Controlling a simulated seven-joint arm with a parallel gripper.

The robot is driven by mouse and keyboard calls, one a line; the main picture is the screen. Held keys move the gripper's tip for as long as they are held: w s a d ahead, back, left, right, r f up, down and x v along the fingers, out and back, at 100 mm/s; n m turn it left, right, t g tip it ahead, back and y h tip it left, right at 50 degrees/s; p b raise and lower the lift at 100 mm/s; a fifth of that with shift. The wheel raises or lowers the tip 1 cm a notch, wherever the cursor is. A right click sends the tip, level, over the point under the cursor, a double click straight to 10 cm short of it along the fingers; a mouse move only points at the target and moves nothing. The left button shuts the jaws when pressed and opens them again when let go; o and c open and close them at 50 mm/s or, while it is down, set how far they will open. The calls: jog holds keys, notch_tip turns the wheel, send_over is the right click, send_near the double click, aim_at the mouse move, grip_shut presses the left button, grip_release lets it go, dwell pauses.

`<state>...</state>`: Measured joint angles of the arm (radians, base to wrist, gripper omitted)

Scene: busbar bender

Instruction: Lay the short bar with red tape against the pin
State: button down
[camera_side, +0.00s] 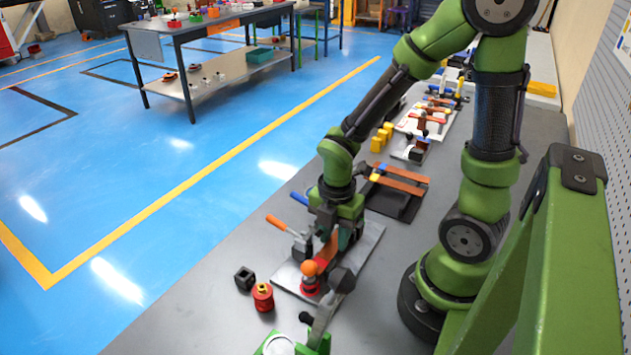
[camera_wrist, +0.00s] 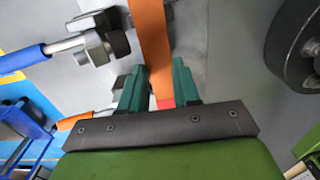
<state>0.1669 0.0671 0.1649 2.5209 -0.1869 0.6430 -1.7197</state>
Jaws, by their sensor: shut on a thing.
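My gripper (camera_side: 338,236) is low over the bender's pale base plate (camera_side: 372,238). In the wrist view its teal fingers (camera_wrist: 160,88) are shut on a copper-coloured bar (camera_wrist: 152,40), with red tape (camera_wrist: 165,103) showing between them. The bar runs away from the fingers toward the top of that view. In the side view the bar (camera_side: 327,252) shows partly below the gripper, close to a red post with an orange ball (camera_side: 309,268). I cannot make out the pin, nor whether the bar touches it or rests on the plate.
Clamps with an orange handle (camera_side: 277,222) and a blue handle (camera_side: 299,199) stand left of the gripper; the blue handle also shows in the wrist view (camera_wrist: 27,57). A black cube (camera_side: 245,278) and red cylinder (camera_side: 263,297) stand nearby. A dark tray (camera_side: 398,205) with taped bars lies behind.

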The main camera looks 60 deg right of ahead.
jog(key=c, duration=0.8)
grip_release()
notch_tip(320, 180, up, 12)
notch_tip(320, 180, up, 6)
jog(key=r+m+t+y, duration=0.15)
jog(key=m+t, duration=0.45)
jog(key=m, duration=1.2)
send_over(334, 243)
jog(key=a, duration=0.3)
jog(key=f, duration=0.1)
jog(key=m, duration=0.1)
jog(key=r+m, duration=0.1)
jog(key=m+t, duration=0.1)
jog(key=m, duration=0.1)
jog(key=shift+a+r+y, duration=0.25)
